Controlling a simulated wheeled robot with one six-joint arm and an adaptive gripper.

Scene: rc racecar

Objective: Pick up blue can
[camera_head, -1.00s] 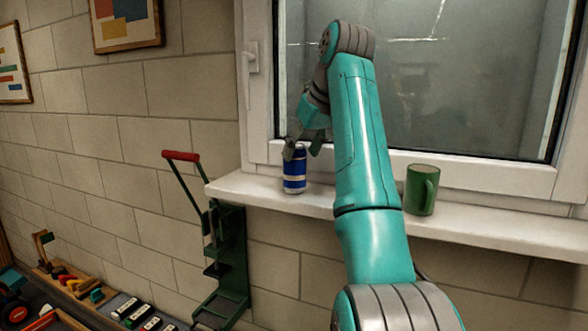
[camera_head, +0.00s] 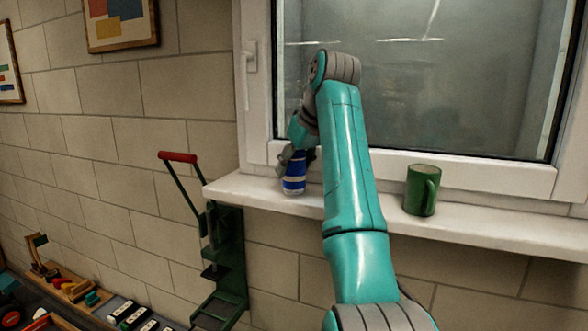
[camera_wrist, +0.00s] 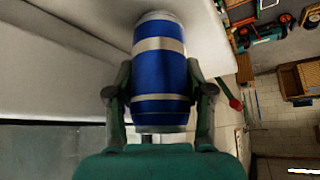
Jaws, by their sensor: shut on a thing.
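The blue can (camera_head: 294,178) with silver bands stands on the white windowsill (camera_head: 470,225), left of my arm in the head view. It fills the middle of the wrist view (camera_wrist: 160,75). My gripper (camera_head: 296,160) is at the can's upper part in the head view. In the wrist view my gripper (camera_wrist: 160,95) has one finger on each side of the can and is shut on it. The can appears to be still at the sill's surface; a small lift cannot be told. Part of the can's top is hidden by the gripper.
A green mug (camera_head: 422,190) stands on the sill to the right of my arm. The window (camera_head: 420,90) is close behind. A green lever press with a red handle (camera_head: 178,157) stands below left. A workbench with toys and tools (camera_head: 75,290) is at lower left.

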